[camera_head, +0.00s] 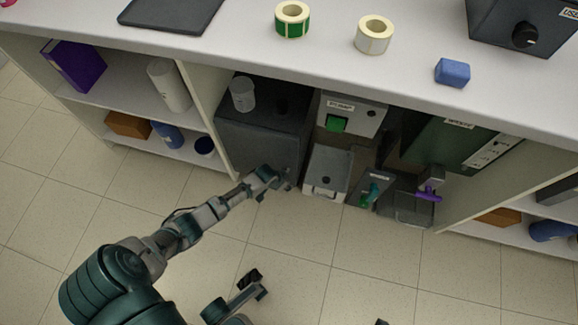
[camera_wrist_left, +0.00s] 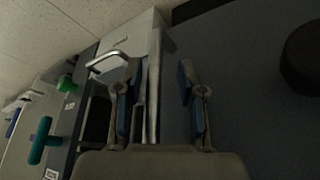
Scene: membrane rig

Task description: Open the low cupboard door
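The low cupboard is a dark grey box (camera_head: 255,145) under the counter, and its front looks closed. A dark round knob shows on its plain dark panel (camera_wrist_left: 235,100) in the left wrist view (camera_wrist_left: 305,55). My left gripper (camera_head: 283,182) is low at the box's right front corner. In the wrist view its two fingers (camera_wrist_left: 160,95) are apart and nothing is gripped. The knob lies to the right of both fingers there. Part of my other arm (camera_head: 240,300) shows at the bottom of the head view, and its finger opening cannot be made out.
A light box with a handle (camera_head: 325,170) stands right of the cupboard; its handle (camera_wrist_left: 107,60) is close to my left fingers. A cup (camera_head: 242,94) is at the grey box's top. The counter (camera_head: 215,55) overhangs. The tiled floor (camera_head: 350,270) in front is clear.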

